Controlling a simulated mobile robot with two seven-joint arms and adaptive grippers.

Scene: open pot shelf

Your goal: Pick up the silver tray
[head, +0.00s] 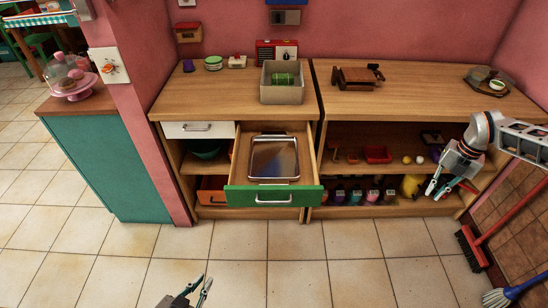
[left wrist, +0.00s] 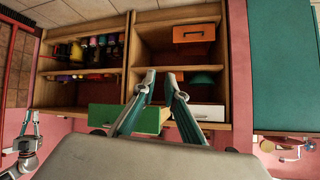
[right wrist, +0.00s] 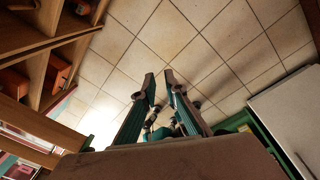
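The silver tray (head: 274,158) is a rectangular metal tray with a shiny rim. It lies in the open green-fronted drawer (head: 274,197) of the left cabinet in the head view. My left gripper (head: 204,283) is at the bottom of the head view, apart from the drawer and tray. Its fingertips (left wrist: 160,76) are apart and empty in the left wrist view, which is upside down. My right gripper (head: 438,190) is at the right, in front of the right cabinet's open shelves, away from the tray. Its fingertips (right wrist: 159,76) are apart with nothing between them.
The drawer sticks out over clear tiled floor (head: 240,240). A grey box (head: 282,95) holding a green can stands on the counter above. A wooden rack (head: 356,77) is on the right counter. A red broom (head: 472,250) leans at the right. A teal cabinet (head: 105,165) stands at the left.

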